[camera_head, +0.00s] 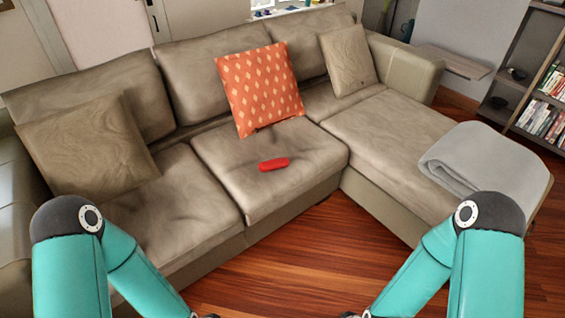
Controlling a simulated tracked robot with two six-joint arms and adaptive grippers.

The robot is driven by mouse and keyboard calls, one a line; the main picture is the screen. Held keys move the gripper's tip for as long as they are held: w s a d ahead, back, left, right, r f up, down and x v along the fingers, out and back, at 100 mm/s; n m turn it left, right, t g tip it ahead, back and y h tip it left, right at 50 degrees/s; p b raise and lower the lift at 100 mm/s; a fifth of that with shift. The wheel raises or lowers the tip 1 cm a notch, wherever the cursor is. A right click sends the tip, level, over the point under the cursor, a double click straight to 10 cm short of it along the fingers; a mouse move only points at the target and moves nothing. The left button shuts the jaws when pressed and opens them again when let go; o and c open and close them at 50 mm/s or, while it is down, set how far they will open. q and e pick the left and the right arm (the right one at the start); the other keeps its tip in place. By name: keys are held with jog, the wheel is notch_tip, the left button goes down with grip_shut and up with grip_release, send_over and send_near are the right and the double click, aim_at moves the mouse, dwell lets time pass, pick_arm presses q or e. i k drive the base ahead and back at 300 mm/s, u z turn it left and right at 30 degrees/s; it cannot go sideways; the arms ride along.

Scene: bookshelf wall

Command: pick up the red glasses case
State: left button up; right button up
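The red glasses case (274,164) lies flat on the middle seat cushion of the beige sofa (216,186), near the front part of the cushion and in front of an orange patterned pillow (258,88). Nothing covers the case. My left arm comes in at the lower left and my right arm at the lower right. Both reach down to the bottom edge of the view, well short of the case. Neither gripper's fingers show.
Beige pillows stand at the sofa's left (86,146) and back right (347,60). A folded grey blanket (490,160) lies on the chaise at right. The wooden floor (300,262) before the sofa is clear. A bookshelf (528,100) stands at far right.

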aim_at(277, 164)
jog(key=z, duration=0.7)
jog(key=i, duration=2.85)
jog(key=u, duration=3)
